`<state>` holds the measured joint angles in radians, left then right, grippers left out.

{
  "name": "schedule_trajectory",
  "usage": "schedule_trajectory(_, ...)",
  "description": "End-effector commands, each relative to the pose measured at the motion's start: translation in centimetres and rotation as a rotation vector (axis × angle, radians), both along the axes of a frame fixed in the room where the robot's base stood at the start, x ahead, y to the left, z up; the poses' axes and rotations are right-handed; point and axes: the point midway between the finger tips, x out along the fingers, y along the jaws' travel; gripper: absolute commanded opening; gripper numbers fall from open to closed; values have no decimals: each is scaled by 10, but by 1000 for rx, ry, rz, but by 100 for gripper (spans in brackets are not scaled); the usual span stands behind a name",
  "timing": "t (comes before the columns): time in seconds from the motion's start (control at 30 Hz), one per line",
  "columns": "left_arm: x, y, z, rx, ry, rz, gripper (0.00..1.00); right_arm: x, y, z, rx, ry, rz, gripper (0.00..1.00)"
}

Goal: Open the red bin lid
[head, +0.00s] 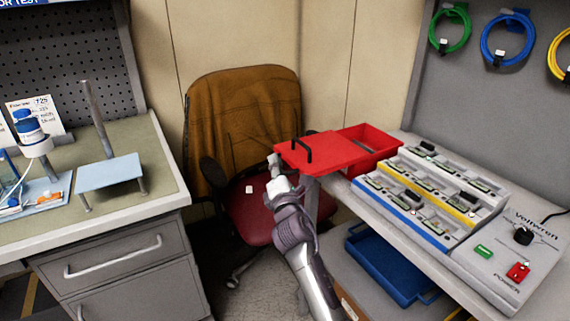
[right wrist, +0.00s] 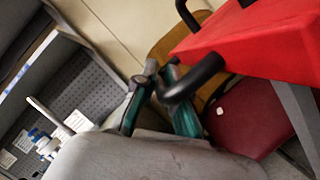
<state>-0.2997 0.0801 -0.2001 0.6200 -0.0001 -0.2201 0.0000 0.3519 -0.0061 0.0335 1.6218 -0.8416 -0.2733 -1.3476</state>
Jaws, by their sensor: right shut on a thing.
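The red bin (head: 372,139) stands at the left end of the right-hand bench, and part of its inside shows. Its red lid (head: 332,153) lies to the left of this opening, jutting past the bench edge over the chair. A black handle (head: 303,150) stands on the lid. My right gripper (head: 275,163) is at the lid's left edge. In the right wrist view my right gripper (right wrist: 152,85) is shut on a black side handle (right wrist: 195,80) beside the red lid (right wrist: 265,40). The exact finger contact is partly unclear. My left gripper is not in view.
A brown-backed chair (head: 240,100) with a red seat stands below and behind the lid. A grey device rack (head: 455,200) fills the bench right of the bin. A blue tray (head: 385,270) is below. A left counter (head: 150,165) holds a small stand.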

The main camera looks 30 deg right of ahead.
Motion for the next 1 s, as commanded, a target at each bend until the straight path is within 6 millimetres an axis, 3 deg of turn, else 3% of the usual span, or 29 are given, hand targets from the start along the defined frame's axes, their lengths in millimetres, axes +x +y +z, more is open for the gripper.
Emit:
schedule_trajectory(0.17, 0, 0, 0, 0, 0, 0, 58, 0, -1, -1, 0, 3, -2, 0)
schedule_trajectory(0.2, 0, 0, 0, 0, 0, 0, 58, 0, -1, -1, 0, 3, -2, 17)
schedule_trajectory(0.33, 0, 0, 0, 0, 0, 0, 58, 0, -1, -1, 0, 2, -1, 36)
schedule_trajectory(0.67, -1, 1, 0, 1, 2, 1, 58, -3, 0, -1, -1, 1, -1, 36)
schedule_trajectory(0.77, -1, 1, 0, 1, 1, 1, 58, -13, 2, -4, -1, 3, -1, 36)
schedule_trajectory(1.0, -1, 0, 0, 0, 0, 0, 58, -60, 14, -15, 1, 4, 0, 36)
